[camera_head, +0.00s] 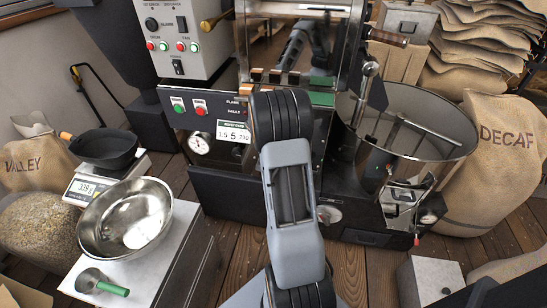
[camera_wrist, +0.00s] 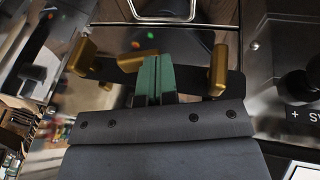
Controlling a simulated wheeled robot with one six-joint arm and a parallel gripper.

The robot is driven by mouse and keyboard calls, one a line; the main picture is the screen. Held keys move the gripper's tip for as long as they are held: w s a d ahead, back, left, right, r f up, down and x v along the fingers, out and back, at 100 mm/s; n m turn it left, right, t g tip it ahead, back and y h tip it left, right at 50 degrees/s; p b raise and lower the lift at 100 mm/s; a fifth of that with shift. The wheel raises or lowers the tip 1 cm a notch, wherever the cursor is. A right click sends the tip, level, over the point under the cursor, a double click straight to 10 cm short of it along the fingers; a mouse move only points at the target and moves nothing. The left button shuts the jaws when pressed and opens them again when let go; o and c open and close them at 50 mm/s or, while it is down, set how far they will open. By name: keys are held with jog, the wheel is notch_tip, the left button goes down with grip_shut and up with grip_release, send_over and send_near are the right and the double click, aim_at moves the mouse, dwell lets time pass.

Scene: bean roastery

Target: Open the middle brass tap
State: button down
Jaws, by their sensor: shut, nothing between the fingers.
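In the wrist view, three brass taps stand in a row on a dark bar. The left tap (camera_wrist: 82,58) leans slightly, and the right tap (camera_wrist: 218,68) stands nearly upright. The middle brass tap (camera_wrist: 138,61) lies sideways, its right end partly hidden behind my gripper's fingers. My gripper (camera_wrist: 158,75) has green fingertips pressed together with nothing between them. The fingertips overlap the middle tap's right end in the picture; I cannot tell whether they touch it. In the head view my arm covers the machine front, and the gripper and taps cannot be made out clearly.
A steel bowl (camera_head: 125,218) and a scale (camera_head: 88,184) with a black pan (camera_head: 104,147) stand at left. A cooling drum (camera_head: 425,115) stands right of the machine, near a DECAF sack (camera_head: 502,145). A metal handle (camera_wrist: 165,14) is above the taps.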

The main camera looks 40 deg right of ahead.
jog(key=shift+w+a+f+b, duration=0.15)
jog(key=shift+f+b, duration=0.25)
jog(key=shift+b, duration=0.25)
jog(key=shift+w+a+f+b, duration=0.1)
jog(key=shift+f+b, duration=0.25)
jog(key=shift+b, duration=0.25)
jog(key=shift+w+f+b, duration=0.1)
jog(key=shift+f+b, duration=0.35)
jog(key=shift+b, duration=0.3)
jog(key=shift+r, duration=0.1)
dwell(0.9)
jog(key=p+v, duration=0.3)
jog(key=v, duration=1)
jog(key=shift+r, duration=0.3)
jog(key=shift+a, duration=0.1)
